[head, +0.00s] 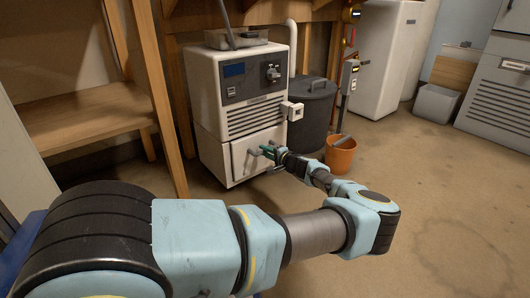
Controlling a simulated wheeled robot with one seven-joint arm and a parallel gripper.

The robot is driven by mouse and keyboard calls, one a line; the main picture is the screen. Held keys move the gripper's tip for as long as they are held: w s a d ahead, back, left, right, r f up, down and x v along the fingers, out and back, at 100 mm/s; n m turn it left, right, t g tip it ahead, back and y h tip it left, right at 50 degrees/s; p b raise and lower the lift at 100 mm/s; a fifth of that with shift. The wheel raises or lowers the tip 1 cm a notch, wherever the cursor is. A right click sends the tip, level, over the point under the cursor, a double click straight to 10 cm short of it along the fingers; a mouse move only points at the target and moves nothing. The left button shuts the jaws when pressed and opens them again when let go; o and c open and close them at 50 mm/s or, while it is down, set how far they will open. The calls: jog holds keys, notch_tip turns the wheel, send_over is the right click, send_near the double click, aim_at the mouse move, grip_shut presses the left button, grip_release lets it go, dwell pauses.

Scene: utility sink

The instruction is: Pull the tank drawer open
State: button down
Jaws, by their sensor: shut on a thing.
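The tank drawer (241,163) is the pale front panel low on a white machine (205,82), left of the middle in the head view. Its grey handle (253,151) stands out from the panel. The fingers hide part of the handle. The drawer front looks close to the cabinet; I cannot tell whether there is a gap behind it.
An orange bucket (341,157) and a dark lidded bin (312,112) stand right of the machine, close to my arm. A wooden shelf (90,115) and post are at left. The concrete floor (440,200) at right is clear. A grey bin (438,103) stands farther back.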

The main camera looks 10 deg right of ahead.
dwell(0.3)
jog(key=f+p+v, duration=0.2)
jog(key=f+v, duration=0.1)
jog(key=v, duration=1.3)
jog(key=shift+s+d+f+p, duration=0.15)
jog(key=shift+s+d+p, duration=0.1)
jog(key=shift+s+p, duration=0.15)
jog(key=c, duration=0.8)
grip_release()
jog(key=p+v, duration=0.3)
jog(key=v, duration=0.7)
jog(key=shift+s+d+p, duration=0.2)
jog(key=shift+s+p, duration=0.1)
jog(key=shift+s, duration=0.05)
